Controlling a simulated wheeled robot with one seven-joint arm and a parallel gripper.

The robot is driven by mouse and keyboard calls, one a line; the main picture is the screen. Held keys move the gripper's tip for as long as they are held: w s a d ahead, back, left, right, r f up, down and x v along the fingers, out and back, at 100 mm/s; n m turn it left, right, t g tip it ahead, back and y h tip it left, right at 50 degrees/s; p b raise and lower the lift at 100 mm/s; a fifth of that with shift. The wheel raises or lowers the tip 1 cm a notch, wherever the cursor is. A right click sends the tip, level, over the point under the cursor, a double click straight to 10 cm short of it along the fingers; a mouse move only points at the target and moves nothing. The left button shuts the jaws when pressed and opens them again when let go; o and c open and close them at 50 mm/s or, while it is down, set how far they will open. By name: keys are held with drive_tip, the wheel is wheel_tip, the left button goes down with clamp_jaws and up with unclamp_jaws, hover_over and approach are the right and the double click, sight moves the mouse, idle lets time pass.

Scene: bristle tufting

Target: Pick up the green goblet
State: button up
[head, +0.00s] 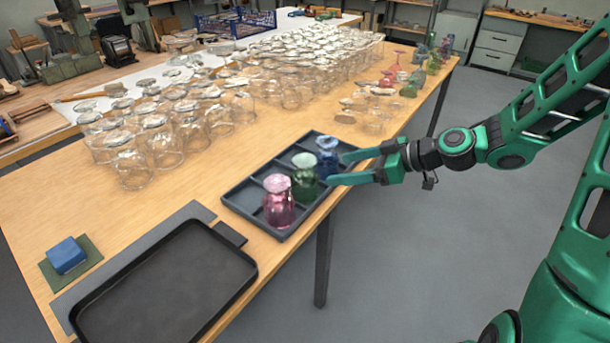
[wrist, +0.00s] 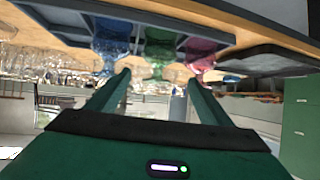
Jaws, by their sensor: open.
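The green goblet (head: 305,177) stands in the dark compartment tray (head: 250,205), between a pink goblet (head: 279,203) at front left and a blue goblet (head: 327,158) at back right. My gripper (head: 337,168) is open and empty at the tray's right side, its fingers pointing left toward the green and blue goblets. In the wrist view, which looks upside down, the green goblet (wrist: 159,48) shows beyond and between the open fingertips (wrist: 158,80). The blue goblet (wrist: 112,40) is left of it and the pink goblet (wrist: 200,50) right. Whether a fingertip touches any goblet I cannot tell.
Many clear glasses (head: 165,148) crowd the table behind the tray. An empty black tray (head: 165,285) lies at front left, near a blue block (head: 66,255) on a green pad. More coloured glasses (head: 410,85) stand at the far right end. The floor right of the table is clear.

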sight(307, 160)
drive_tip(key=shift+t+y, duration=0.3)
drive_tip(key=shift+y, duration=0.2)
drive_tip(key=x, duration=0.4)
drive_tip(key=r+x, duration=0.1)
drive_tip(key=x, duration=0.3)
drive_tip(key=r+x, duration=0.1)
drive_tip(key=x, duration=0.2)
drive_tip(key=shift+w+a, duration=0.55)
drive_tip(key=shift+a, duration=0.15)
drive_tip(key=shift+c, duration=0.4)
drive_tip(key=c, duration=1.5)
drive_tip(key=shift+r, duration=0.1)
drive_tip(key=shift+c, duration=0.8)
drive_tip(key=shift+r, duration=0.1)
